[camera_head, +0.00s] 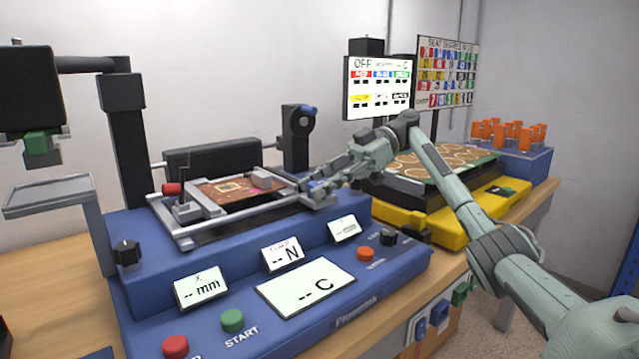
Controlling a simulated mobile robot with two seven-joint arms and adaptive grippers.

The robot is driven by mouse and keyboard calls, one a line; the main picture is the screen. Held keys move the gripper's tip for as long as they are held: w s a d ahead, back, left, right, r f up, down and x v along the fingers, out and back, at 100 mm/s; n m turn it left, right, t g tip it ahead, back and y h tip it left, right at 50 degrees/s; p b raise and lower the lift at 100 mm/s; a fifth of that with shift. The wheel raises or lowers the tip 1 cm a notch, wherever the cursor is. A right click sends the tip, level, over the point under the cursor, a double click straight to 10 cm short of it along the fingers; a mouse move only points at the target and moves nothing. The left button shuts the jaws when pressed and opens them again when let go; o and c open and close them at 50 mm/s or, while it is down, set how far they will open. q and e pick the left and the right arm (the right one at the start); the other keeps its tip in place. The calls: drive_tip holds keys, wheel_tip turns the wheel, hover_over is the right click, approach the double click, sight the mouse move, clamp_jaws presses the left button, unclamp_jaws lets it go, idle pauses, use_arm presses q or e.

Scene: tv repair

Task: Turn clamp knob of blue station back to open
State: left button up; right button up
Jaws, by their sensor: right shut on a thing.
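The blue station (240,258) fills the left and middle of the view. Its metal clamp frame (190,230) surrounds a brown circuit board (215,192). A small blue clamp knob (316,187) sits at the right end of the frame. My right gripper (325,186) reaches in from the right and is shut on this knob, its fingers hiding part of it. How far the knob is turned cannot be told. My left gripper is not in view.
A yellow station (432,229) with a green board (445,165) stands behind my right arm. Signs (378,88) and a blue box of orange-handled items (520,162) stand behind. A black column (128,140) rises at the left.

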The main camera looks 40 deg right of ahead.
drive_tip(key=shift+f, duration=0.15)
drive_tip(key=o, duration=1.2)
drive_tip(key=shift+d, duration=0.1)
drive_tip(key=shift+r+v, duration=0.2)
drive_tip(key=shift+v, duration=3.05)
drive_tip(key=shift+d+r, duration=0.15)
drive_tip(key=shift+d, duration=0.45)
